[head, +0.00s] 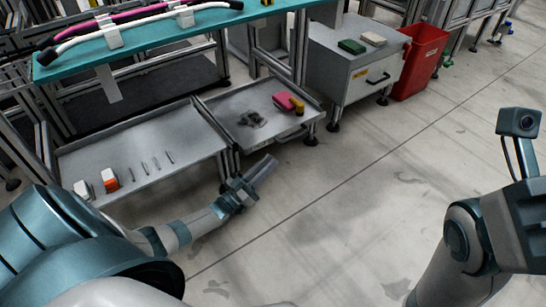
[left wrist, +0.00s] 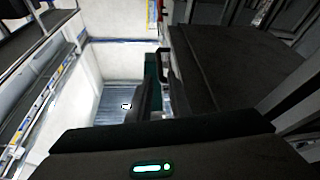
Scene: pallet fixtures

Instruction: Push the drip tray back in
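A shallow grey metal tray (head: 285,130) with a dark stain sits low under the teal bench and juts out over the floor. I take it for the drip tray. A pink thing (head: 285,101) and a yellow thing (head: 298,106) lie at its right end. My left gripper (head: 268,168) is in front of and below the tray's front edge, apart from it. Its fingers lie close together as one grey slab, with nothing seen in them. The left wrist view shows dark gripper parts (left wrist: 160,105), and I cannot make out the tray there. The right gripper's fingers are out of frame.
A second grey tray (head: 110,150) on the left holds several thin tools, a white block and an orange-and-white block. The bench (head: 150,35) stands above. A grey cabinet (head: 350,75) and a red bin (head: 420,60) stand to the right. The floor in front is clear.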

